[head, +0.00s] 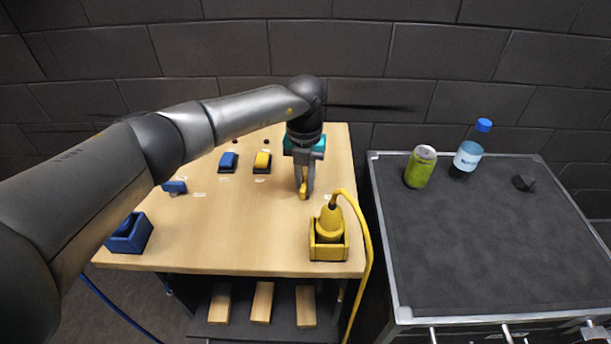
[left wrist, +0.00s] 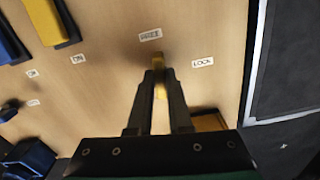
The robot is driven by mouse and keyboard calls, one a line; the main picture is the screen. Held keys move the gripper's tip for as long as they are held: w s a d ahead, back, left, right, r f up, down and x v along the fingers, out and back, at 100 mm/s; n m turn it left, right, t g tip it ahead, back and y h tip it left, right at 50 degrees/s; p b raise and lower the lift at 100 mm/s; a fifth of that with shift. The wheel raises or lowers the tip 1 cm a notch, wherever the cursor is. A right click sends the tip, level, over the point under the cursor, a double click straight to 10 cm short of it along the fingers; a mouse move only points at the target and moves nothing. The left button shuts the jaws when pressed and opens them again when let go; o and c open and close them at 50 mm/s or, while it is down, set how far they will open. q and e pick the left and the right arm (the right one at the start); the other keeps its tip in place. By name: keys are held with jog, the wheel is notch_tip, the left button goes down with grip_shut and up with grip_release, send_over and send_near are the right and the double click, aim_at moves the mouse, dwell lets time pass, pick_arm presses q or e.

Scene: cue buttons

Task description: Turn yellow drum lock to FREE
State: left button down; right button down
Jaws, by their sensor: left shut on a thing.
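My left gripper (head: 305,193) reaches down over the right part of the wooden table. It is shut on the yellow lock handle (head: 302,188), of which only a small part shows. In the left wrist view the fingers (left wrist: 160,78) close around the yellow handle (left wrist: 159,60), which shows between and just beyond the tips. The FREE label (left wrist: 150,35) lies just beyond the handle's tip, slightly left. The LOCK label (left wrist: 202,62) lies to its right. The handle points up the picture, closer to FREE than to LOCK. My right gripper is not in view.
A yellow tool (head: 330,222) with a cable stands in a yellow holder (head: 328,252) close by. A yellow switch (head: 262,160), a blue switch (head: 228,160), a blue handle (head: 175,187) and a blue holder (head: 130,234) are on the table. A dark cart (head: 480,240) stands right.

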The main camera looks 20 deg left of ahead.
aim_at(304, 183)
pick_arm(q)
jog(key=shift+n, duration=0.8)
jog(key=shift+a+p, duration=0.1)
jog(key=shift+p, duration=0.2)
jog(key=c, duration=0.8)
grip_release()
jog(key=shift+c, duration=0.2)
notch_tip(304, 183, up, 15)
jog(key=shift+r+b, duration=0.15)
jog(key=shift+b, duration=0.25)
jog(key=shift+s, duration=0.1)
